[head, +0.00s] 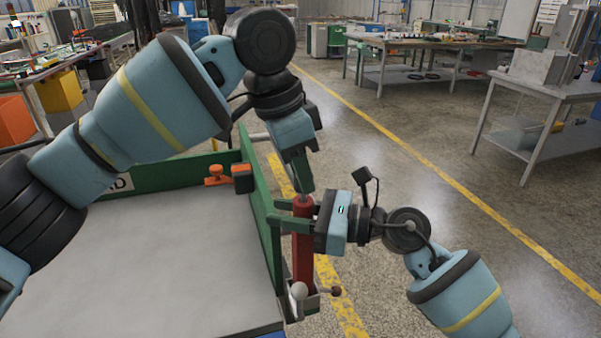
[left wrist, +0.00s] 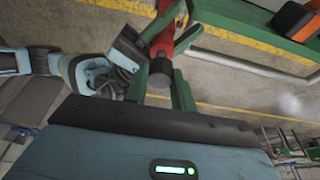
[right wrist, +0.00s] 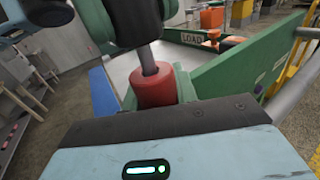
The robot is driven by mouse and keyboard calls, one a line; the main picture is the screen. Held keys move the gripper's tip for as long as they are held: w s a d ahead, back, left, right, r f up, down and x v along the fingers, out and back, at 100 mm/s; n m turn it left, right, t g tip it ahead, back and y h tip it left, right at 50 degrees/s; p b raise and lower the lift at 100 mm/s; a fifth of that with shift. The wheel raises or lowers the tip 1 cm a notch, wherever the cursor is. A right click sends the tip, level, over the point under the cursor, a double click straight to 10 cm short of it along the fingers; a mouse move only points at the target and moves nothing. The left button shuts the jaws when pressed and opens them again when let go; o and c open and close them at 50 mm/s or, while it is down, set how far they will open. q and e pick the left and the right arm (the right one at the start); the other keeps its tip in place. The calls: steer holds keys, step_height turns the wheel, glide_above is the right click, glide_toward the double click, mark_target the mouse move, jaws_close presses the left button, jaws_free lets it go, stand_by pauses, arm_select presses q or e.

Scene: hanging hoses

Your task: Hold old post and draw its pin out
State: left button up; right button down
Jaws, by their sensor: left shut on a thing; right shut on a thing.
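The old post (head: 303,248) is a red upright cylinder at the outer side of the green cart wall. My right gripper (head: 290,218) is shut around its upper part from the right. The grey pin (right wrist: 148,58) stands in the top of the red post (right wrist: 153,88) in the right wrist view; its lower end is hidden inside. My left gripper (head: 301,184) is above the post, pointing down, shut on the pin's upper part. In the left wrist view, a dark round end (left wrist: 160,74) sits between the green fingers, in line with the red post (left wrist: 166,38).
The post stands in a metal holder (head: 305,303) with a white ball knob (head: 299,290) and a brown knob (head: 336,291). The green cart wall (head: 262,215) is close on the left, with an orange-and-black fitting (head: 243,178). Open floor lies to the right.

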arm_select(q)
steer(key=shift+r, duration=2.5)
steer(key=shift+r, duration=0.2)
steer(key=shift+r, duration=1.35)
arm_select(e)
steer(key=c, duration=1)
jaws_free()
steer(key=v, duration=1.2)
